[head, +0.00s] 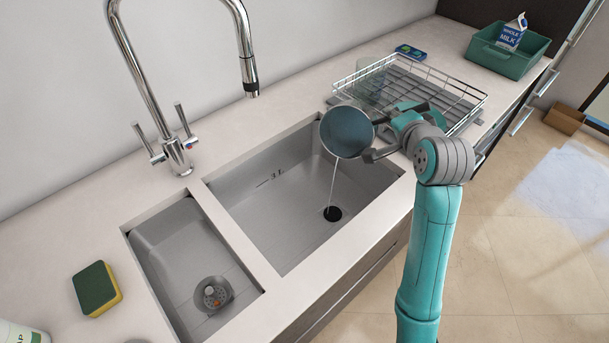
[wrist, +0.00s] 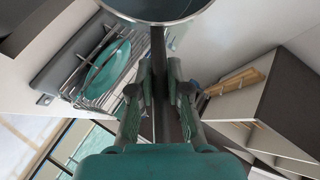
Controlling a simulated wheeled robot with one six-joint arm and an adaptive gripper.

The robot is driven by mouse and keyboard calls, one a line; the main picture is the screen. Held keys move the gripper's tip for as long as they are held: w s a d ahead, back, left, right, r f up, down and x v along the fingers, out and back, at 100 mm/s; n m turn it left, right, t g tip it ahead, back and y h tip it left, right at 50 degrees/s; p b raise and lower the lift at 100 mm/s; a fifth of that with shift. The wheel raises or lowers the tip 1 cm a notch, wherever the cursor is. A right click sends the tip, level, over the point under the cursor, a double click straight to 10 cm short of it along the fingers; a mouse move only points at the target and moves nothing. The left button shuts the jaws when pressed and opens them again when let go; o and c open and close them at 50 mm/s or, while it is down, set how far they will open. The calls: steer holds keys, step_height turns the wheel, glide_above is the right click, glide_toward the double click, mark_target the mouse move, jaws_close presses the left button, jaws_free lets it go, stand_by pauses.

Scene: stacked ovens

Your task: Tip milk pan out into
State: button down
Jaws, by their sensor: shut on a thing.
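The milk pan (head: 347,132) is tilted over the right end of the larger sink basin (head: 275,220), its round opening facing the camera. A thin pale stream (head: 333,185) runs from its lower rim down to the dark drain (head: 332,213). My gripper (head: 383,137) is shut on the pan's handle, to the right of the pan. In the wrist view the handle (wrist: 158,55) runs between the two fingers of my gripper (wrist: 159,80), and the pan's rim (wrist: 155,20) shows at the top. I cannot tell how much liquid is left inside.
A wire dish rack (head: 455,97) stands just behind my gripper. A green tub (head: 506,62) holds a milk carton (head: 512,32) at the far right. The tall faucet (head: 150,80) rises behind the smaller basin (head: 185,250). A sponge (head: 97,288) lies at left.

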steer(key=shift+s+a+r+n+t, duration=0.2)
steer(key=shift+s+a+t, duration=0.2)
steer(key=shift+s, duration=0.3)
steer(key=shift+s+a+r+n+t, duration=0.1)
steer(key=shift+s+a+r+t, duration=0.2)
steer(key=shift+s, duration=0.4)
steer(key=shift+f, duration=0.15)
steer(key=shift+s+a+n+t, duration=0.2)
steer(key=shift+s+a+t, duration=0.1)
steer(key=shift+s+t, duration=0.2)
steer(key=shift+s+a+n+t, duration=0.25)
steer(key=shift+s+t, duration=0.15)
steer(key=shift+s, duration=0.1)
steer(key=shift+r, duration=0.2)
steer(key=shift+w, duration=0.1)
stand_by(1.1)
